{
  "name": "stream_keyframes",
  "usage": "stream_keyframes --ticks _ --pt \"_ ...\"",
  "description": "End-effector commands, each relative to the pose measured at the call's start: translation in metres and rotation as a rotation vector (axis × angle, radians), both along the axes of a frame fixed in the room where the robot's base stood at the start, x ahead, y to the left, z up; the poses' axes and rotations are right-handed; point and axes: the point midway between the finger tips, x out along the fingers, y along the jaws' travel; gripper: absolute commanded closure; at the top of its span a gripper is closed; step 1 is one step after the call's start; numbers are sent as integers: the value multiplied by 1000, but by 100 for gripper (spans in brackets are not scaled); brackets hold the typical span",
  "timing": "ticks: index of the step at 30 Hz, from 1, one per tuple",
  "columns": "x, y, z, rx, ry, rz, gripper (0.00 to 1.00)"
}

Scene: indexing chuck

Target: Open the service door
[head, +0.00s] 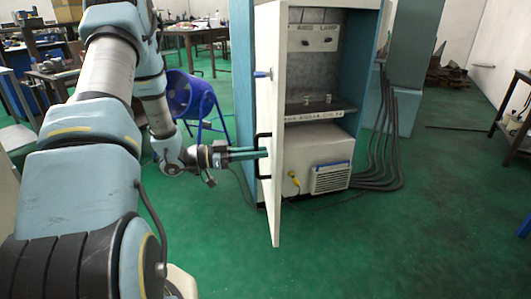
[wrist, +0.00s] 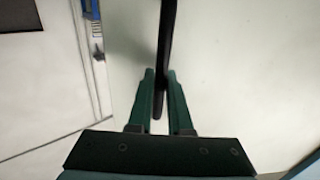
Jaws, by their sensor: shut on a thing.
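The service door (head: 277,205) is a tall white panel swung wide open, seen nearly edge-on in the head view. It also fills much of the wrist view (wrist: 225,65). A black bar handle (head: 262,138) is on its left face; the handle also shows in the wrist view (wrist: 167,30). My gripper (head: 262,153) has its green fingers shut on the handle's lower part. In the wrist view the fingertips (wrist: 160,78) lie on both sides of the bar. A blue latch lever (head: 262,74) sits higher on the door.
The open cabinet (head: 352,85) shows a shelf, a cream box (head: 310,150) with a grille, and a yellow plug (head: 294,180). Grey hoses (head: 380,150) run down its right side. A blue fan (head: 190,98) stands behind my arm. Green floor in front is clear.

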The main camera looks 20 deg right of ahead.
Motion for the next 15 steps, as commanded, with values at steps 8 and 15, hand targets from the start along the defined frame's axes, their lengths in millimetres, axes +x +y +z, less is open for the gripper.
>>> stream_keyframes --ticks 8,15 --pt "1 4 1 -2 1 -2 100" --pt "1 3 1 -2 0 -1 80"
